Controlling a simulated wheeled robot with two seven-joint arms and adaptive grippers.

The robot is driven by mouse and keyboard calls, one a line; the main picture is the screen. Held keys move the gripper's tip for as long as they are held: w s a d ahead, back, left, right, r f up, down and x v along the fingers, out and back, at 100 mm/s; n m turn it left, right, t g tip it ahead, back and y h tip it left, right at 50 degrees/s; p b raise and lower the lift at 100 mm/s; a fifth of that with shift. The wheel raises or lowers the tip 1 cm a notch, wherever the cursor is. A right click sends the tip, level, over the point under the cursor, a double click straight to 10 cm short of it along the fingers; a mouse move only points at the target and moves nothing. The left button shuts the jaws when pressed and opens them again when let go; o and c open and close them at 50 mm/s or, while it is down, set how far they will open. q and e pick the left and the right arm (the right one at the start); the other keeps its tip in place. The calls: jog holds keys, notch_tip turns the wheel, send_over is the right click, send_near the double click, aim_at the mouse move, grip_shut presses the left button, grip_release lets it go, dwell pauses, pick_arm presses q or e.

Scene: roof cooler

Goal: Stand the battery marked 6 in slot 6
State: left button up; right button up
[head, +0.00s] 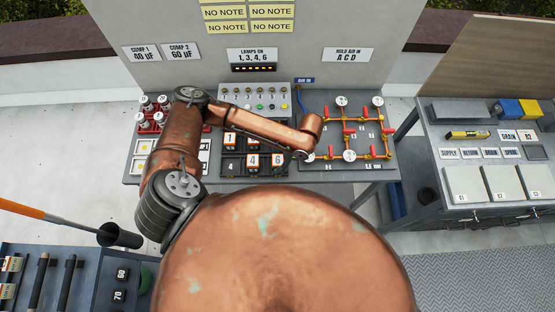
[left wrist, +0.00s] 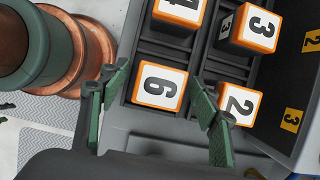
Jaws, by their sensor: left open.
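The battery marked 6 (head: 277,160) has an orange-edged white top and is at the front right of the dark battery rack (head: 240,172). In the left wrist view, the same battery (left wrist: 159,86) shows its number face between the fingers of my left gripper (left wrist: 158,82). The gripper is open, one finger on each side, with visible gaps. In the head view my left gripper (head: 299,155) is small and mostly hidden at the forearm's end, right of this battery. I cannot read the slot number under battery 6. My right gripper is out of view.
Battery 4 (left wrist: 180,10) is beside battery 6. Batteries 3 (left wrist: 254,28) and 2 (left wrist: 238,104) are in the row behind. Battery 1 (head: 230,138) is at the back left. A red-and-yellow pipe panel (head: 365,135) is close on the right. My forearm crosses over the rack.

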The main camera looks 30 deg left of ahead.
pick_arm(q)
jog(key=shift+r, duration=0.1)
jog(key=v, duration=1.2)
jog(key=shift+w, duration=0.1)
